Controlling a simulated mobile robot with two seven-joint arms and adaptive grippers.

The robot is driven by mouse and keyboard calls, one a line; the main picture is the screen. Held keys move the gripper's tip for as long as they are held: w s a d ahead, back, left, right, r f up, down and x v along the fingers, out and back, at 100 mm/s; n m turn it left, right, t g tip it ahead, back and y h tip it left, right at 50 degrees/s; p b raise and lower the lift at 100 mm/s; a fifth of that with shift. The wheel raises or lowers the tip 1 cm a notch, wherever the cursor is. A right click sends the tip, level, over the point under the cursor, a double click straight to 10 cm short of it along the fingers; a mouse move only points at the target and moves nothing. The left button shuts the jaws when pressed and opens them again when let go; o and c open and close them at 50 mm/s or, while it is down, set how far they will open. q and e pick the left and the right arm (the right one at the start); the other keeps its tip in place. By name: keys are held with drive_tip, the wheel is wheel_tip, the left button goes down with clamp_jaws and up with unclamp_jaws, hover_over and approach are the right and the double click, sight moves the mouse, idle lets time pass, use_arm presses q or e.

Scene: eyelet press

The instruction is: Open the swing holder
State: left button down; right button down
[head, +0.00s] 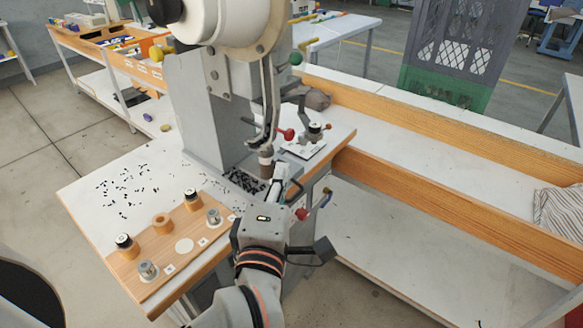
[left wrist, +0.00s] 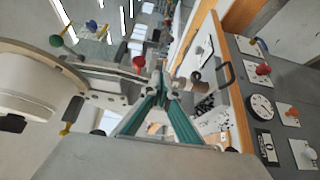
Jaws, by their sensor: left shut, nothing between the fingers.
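The eyelet press (head: 200,105) stands in the middle of the head view, with a large white drum on top. My left gripper (head: 280,170) is shut and empty, low in front of the press head, close to a brown-tipped post (head: 265,160). In the left wrist view its teal fingers (left wrist: 168,84) meet near a brown cylinder (left wrist: 195,77) and a dark bent handle (left wrist: 226,72). I cannot tell whether they touch either. Which part is the swing holder is unclear; my gripper hides part of this area. My right gripper is not in view.
A wooden board (head: 184,245) with round pieces lies left of my arm. Black bits are scattered on the white table (head: 85,195). A red-knobbed lever (head: 285,134) and a small white plate (head: 303,149) are close behind the gripper. A wood-edged bench (head: 440,205) bounds the right side.

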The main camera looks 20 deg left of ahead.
sight(316, 141)
use_arm(q)
drive_tip(key=w+d, duration=0.2)
drive_tip(key=w, duration=0.7)
drive_tip(key=shift+w, duration=0.2)
drive_tip(key=shift+d, duration=0.15)
drive_tip(key=shift+w+d+n+y+p, duration=0.25)
drive_tip(key=shift+d+n+y+p, duration=0.15)
drive_tip(key=shift+y+p, duration=0.15)
drive_tip(key=shift+w+d+n+y+p, duration=0.15)
drive_tip(key=shift+d+n+y+p, duration=0.15)
drive_tip(key=shift+d+y+p, duration=0.2)
drive_tip(key=shift+g, duration=0.3)
